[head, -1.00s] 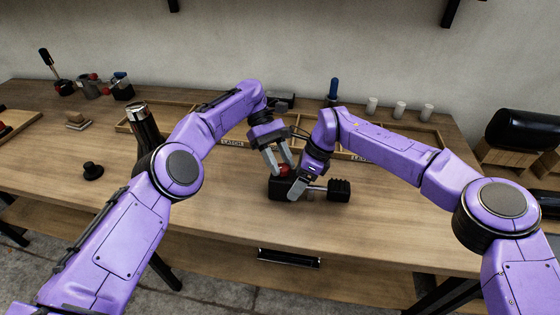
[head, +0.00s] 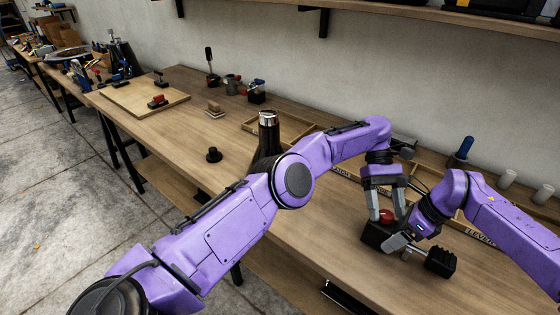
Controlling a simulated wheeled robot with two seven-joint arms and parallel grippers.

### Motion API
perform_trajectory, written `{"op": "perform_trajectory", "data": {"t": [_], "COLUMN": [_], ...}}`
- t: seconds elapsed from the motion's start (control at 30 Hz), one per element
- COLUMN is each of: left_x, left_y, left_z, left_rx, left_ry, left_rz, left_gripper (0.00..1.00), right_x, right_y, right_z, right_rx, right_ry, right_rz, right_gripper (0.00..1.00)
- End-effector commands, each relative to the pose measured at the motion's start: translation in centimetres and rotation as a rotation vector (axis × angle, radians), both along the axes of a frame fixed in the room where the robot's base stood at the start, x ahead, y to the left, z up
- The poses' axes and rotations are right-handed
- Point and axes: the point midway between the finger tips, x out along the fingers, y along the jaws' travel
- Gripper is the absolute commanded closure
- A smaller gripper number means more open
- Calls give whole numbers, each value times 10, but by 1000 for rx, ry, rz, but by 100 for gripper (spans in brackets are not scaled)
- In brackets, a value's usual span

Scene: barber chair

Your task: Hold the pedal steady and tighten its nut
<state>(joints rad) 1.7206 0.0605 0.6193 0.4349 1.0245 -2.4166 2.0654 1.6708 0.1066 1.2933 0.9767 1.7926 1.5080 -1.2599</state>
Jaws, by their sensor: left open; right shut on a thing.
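The pedal lies on the bench at the lower right of the head view: a black ribbed block (head: 440,262) joined by a metal shaft to a dark block (head: 374,236). A red round piece (head: 386,215), which looks like the nut, sits on top of the dark block. My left gripper (head: 388,213) points down with open fingers on either side of the red piece; contact cannot be told. My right gripper (head: 398,243) is shut on the pedal by the dark block. Its fingers hide part of the shaft.
A dark bottle (head: 267,135) with a metal cap stands behind my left arm. Wooden trays and a blue-handled tool (head: 464,148) are behind the grippers. The bench front (head: 300,250) is clear.

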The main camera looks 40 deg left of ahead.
Motion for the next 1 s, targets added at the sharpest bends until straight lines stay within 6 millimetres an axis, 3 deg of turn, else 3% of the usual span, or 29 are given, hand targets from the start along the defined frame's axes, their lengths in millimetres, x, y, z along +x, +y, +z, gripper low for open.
{"op": "perform_trajectory", "data": {"t": [0.37, 0.77, 1.0], "left_x": [-3, -9, -3], "left_y": [3, 6, 48], "left_z": [2, 2, 44], "left_rx": [41, 120, 107], "left_ry": [-3, -8, -6], "left_rz": [255, 771, 764], "left_gripper": [35, 35, 35], "right_x": [1, 1, 1], "right_y": [0, 0, 0], "right_z": [1, 1, 1], "right_rx": [0, 1, 1], "right_ry": [-1, -2, -2], "right_rz": [-2, -1, -1], "right_gripper": [86, 86, 86]}}
